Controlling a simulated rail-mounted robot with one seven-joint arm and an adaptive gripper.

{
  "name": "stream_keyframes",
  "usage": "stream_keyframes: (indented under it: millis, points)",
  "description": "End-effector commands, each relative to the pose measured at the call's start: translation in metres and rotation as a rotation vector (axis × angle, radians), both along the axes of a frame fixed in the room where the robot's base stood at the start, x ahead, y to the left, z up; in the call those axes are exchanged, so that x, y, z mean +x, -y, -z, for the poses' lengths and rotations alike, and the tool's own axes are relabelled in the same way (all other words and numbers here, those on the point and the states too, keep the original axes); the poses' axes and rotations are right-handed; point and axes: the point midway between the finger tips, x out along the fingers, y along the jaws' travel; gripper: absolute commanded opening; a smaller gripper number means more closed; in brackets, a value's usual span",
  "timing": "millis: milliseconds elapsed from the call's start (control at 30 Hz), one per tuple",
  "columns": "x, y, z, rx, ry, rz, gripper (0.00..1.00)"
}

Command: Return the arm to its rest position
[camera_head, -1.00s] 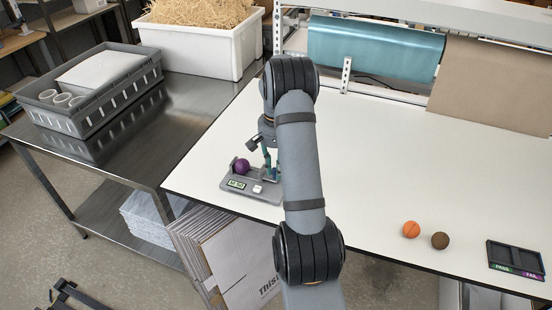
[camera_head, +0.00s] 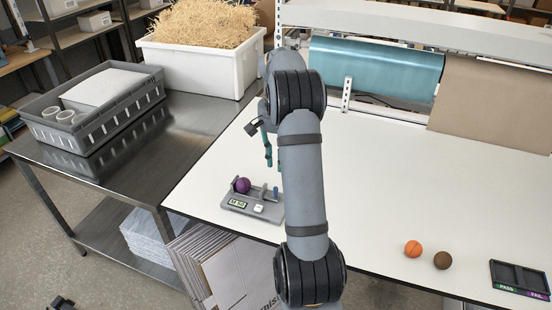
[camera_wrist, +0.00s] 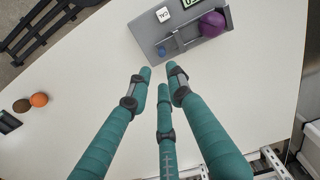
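My arm (camera_head: 302,170) reaches over the white table from the front. My gripper (camera_head: 270,158) has teal fingers that hang above the table behind the grey test device, partly hidden by the arm. In the wrist view the fingertips (camera_wrist: 162,78) are spread apart with nothing between them, so the gripper is open. The grey device (camera_head: 238,212) stands near the table's left front corner with a purple ball (camera_head: 242,185) in it. A small blue-topped part (camera_head: 276,193) is at its right side. In the wrist view the device (camera_wrist: 180,38) lies beyond the fingertips, apart from them.
An orange ball (camera_head: 413,249) and a brown ball (camera_head: 442,260) lie at the front right, beside a black PASS/FAIL tray (camera_head: 522,268). A steel bench (camera_head: 190,120) at left bears a grey crate (camera_head: 110,129) and a white straw bin (camera_head: 195,60). The mid-right tabletop is clear.

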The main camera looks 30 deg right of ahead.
Motion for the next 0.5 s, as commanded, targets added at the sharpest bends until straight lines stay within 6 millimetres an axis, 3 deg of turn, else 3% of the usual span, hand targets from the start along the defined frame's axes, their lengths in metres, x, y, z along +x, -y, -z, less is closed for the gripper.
stream_keyframes:
  millis: [267, 500]
  points:
    - [0.0, 0.0, 0.003, 0.001, -0.002, 0.0, 0.2]
    - [-0.001, -0.001, 0.035, 0.002, -0.006, -0.001, 0.2]
